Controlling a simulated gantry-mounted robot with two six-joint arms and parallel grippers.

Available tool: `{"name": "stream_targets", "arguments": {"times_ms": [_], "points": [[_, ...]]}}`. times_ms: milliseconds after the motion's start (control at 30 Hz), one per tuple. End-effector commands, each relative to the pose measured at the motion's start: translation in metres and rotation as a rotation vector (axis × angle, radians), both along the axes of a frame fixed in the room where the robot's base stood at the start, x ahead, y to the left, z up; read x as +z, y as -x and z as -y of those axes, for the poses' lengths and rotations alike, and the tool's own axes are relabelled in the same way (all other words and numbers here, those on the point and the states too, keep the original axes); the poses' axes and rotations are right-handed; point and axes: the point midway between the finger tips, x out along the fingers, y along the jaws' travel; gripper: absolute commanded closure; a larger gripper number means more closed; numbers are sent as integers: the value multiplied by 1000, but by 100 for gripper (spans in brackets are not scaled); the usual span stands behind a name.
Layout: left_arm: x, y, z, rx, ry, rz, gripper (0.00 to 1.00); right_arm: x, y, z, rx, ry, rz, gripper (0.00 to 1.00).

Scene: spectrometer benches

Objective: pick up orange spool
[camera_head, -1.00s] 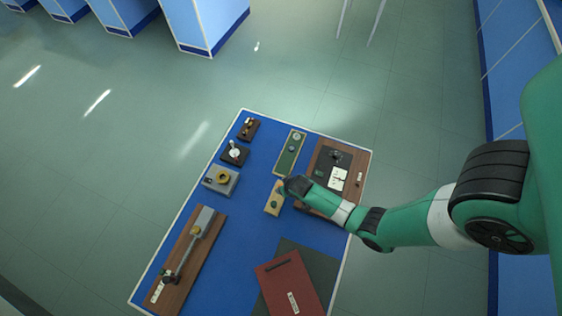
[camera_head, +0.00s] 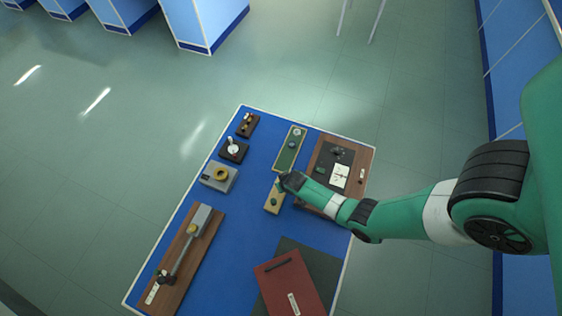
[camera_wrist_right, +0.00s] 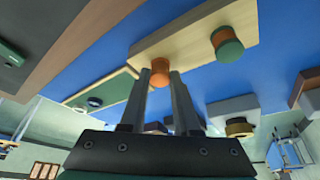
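The orange spool (camera_wrist_right: 160,70) stands at one end of a pale wooden block (camera_head: 273,203), which lies near the middle of the blue mat. My right gripper (camera_head: 283,181) reaches this block from the right. In the right wrist view its two fingers (camera_wrist_right: 160,88) flank the orange spool, with their tips close to its sides. I cannot tell whether they press on it. A second spool with a green cap (camera_wrist_right: 229,48) stands on the same block, apart from the fingers. In the head view my gripper hides the orange spool. My left gripper is not in view.
A green tray (camera_head: 289,160) lies just behind the block. A brown board (camera_head: 320,203) is close on the right, under my arm. A grey box with a yellow ring (camera_head: 219,176) stands to the left. A red case (camera_head: 283,277) lies in front. Bare blue mat lies left of the block.

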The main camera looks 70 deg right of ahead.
Motion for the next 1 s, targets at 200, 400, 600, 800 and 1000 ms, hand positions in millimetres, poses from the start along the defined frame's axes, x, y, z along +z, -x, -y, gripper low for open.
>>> {"name": "stream_targets", "arguments": {"times_ms": [200,400,600,800,1000], "points": [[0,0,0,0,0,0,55,0,0,0,0,0,0,100],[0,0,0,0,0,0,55,0,0,0,0,0,0,100],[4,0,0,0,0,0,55,7,0,0,0,1,1,100],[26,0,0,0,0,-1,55,43,3,-1,1,2,1,100],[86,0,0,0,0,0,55,99,45,-11,-1,0,-3,100]]}}
